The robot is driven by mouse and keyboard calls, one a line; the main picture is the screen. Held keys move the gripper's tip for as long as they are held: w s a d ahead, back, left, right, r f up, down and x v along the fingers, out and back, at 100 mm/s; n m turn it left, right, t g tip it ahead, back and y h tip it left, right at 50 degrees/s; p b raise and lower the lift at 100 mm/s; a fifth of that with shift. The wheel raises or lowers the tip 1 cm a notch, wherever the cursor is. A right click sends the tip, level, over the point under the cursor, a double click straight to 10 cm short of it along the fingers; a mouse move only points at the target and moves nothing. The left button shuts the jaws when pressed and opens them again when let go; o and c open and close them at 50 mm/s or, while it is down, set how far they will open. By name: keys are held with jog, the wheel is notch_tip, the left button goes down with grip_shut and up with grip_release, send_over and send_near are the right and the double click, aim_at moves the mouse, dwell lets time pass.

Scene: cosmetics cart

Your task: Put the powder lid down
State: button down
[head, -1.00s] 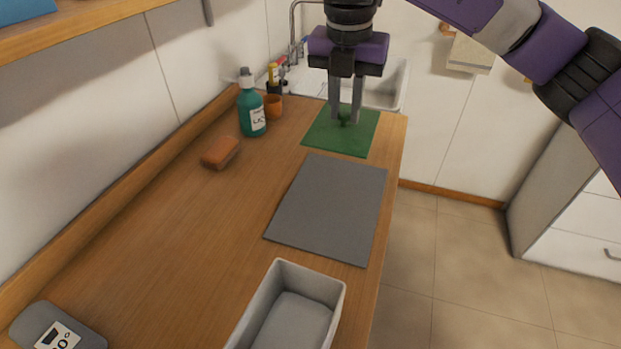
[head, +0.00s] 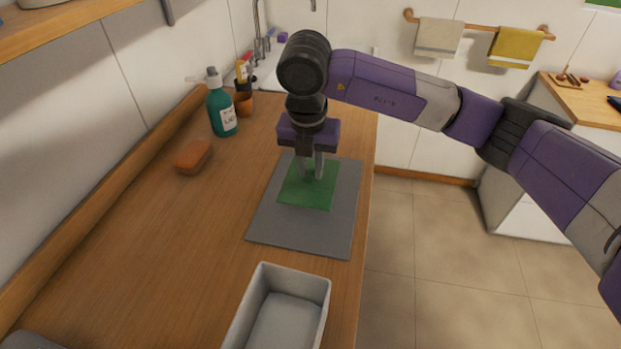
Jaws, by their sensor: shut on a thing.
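The powder lid appears as a flat green square plate (head: 325,195) with a small knob in its middle, in the head view. My gripper (head: 312,174) points straight down and is shut on the lid's knob, which the fingers mostly hide. The lid is level and over the far part of the grey mat (head: 300,232). I cannot tell whether its underside touches the mat or is slightly above it. Grey mat shows around the lid at the front and both sides.
A grey open tray (head: 262,301) stands in front of the mat. An orange-brown block (head: 194,156), a green pump bottle (head: 221,112) and an orange cup (head: 244,103) stand to the left. The counter's (head: 175,240) right edge runs close beside the mat; its left middle is clear.

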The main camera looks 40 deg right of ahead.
aim_at(310, 173)
jog(key=shift+f, duration=2.1)
jog(key=shift+f, duration=0.1)
jog(key=c, duration=1.3)
grip_release()
jog(key=shift+o, duration=0.2)
notch_tip(310, 173, up, 12)
jog(key=s+a+b, duration=0.1)
jog(key=shift+a, duration=0.25)
